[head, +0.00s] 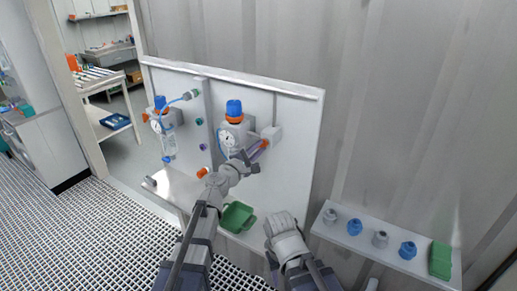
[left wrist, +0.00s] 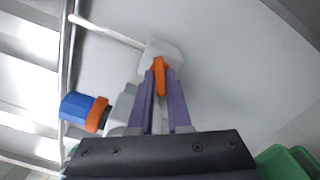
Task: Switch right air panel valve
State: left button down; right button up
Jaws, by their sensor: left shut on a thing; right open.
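The right air panel valve (head: 273,133) is a light grey block with an orange lever (left wrist: 159,77), mounted right of a round gauge (head: 228,138) and a blue-topped regulator (head: 234,107). My left gripper (head: 259,148) reaches up to the valve. In the left wrist view its purple fingers (left wrist: 160,90) are shut on the orange lever, one on each side. The lever points along the fingers, and its lower part is hidden between them. My right gripper (head: 284,221) is low in front of the panel's bottom edge, away from the valve; its fingertips are hard to make out.
The white panel (head: 293,150) also bears a left regulator (head: 160,103) with tubing. A green tray (head: 237,217) lies low on the panel's ledge. A wall shelf (head: 385,246) at right holds several grey and blue fittings and a green box (head: 440,259). Open grated floor lies left.

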pick_arm(q)
jog(key=m, duration=0.5)
jog(key=shift+f+m, duration=0.1)
jog(key=shift+m, duration=0.3)
dwell(0.4)
jog(key=c, duration=0.9)
grip_release()
jog(key=shift+o, duration=0.2)
jog(key=v, duration=0.8)
jog(key=shift+d, duration=0.1)
